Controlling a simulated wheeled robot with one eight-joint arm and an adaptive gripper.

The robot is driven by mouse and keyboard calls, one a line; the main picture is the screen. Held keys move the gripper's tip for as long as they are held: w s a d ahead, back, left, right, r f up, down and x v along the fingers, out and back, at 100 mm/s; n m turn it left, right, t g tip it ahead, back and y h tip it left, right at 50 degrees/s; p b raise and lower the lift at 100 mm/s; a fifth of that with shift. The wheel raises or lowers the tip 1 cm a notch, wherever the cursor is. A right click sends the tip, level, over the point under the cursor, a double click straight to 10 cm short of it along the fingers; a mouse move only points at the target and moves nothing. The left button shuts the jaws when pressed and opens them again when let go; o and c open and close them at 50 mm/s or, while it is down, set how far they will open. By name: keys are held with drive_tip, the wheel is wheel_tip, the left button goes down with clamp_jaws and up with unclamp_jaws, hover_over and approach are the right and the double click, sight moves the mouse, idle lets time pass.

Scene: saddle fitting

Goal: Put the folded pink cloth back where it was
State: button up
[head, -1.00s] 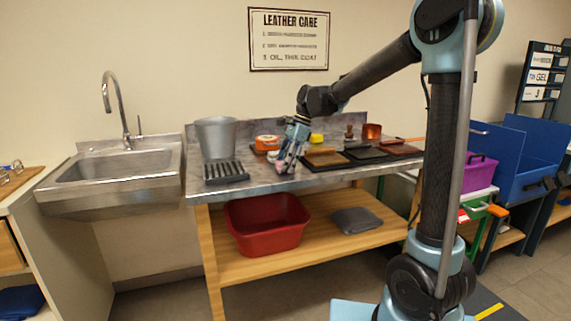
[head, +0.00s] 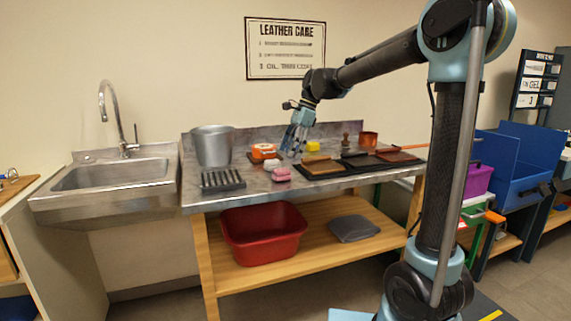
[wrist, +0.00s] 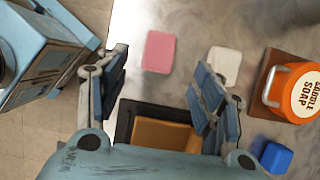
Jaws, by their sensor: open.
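The folded pink cloth (head: 281,174) lies flat on the metal bench top, near its front edge, just in front of a small white block (head: 272,164). In the wrist view the pink cloth (wrist: 159,51) lies beyond the fingertips, left of the white block (wrist: 224,65), with a small gap between them. My gripper (head: 294,143) is above the bench, up and to the right of the cloth, apart from it. In the wrist view my gripper (wrist: 165,75) has its fingers spread wide, with nothing between them.
An orange soap tin (head: 263,151), a grey bucket (head: 213,146) and a black slatted rack (head: 222,180) stand on the left of the bench. A brown pad on a black mat (head: 322,174) is to the right. A red basin (head: 263,234) sits on the lower shelf.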

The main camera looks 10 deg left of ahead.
drive_tip(key=s+d+f+n+t+h, duration=0.1)
drive_tip(key=s+d+f+n, duration=0.3)
drive_tip(key=d, duration=0.8)
drive_tip(key=s+d+n+t, duration=0.2)
drive_tip(key=s+d, duration=0.4)
drive_tip(key=d, duration=0.5)
drive_tip(key=s+d+f+n+t+h, duration=0.1)
drive_tip(key=s+d+f+n+h, duration=0.2)
drive_tip(key=s+d+f, duration=1.1)
wheel_tip(320, 180, down, 4)
drive_tip(key=s+n, duration=0.1)
drive_tip(key=n, duration=0.2)
drive_tip(key=shift+s+d+r+t, duration=0.15)
drive_tip(key=shift+r+t, duration=0.1)
drive_tip(key=shift+t, duration=0.05)
drive_tip(key=shift+w+f, duration=0.2)
drive_tip(key=shift+w, duration=0.25)
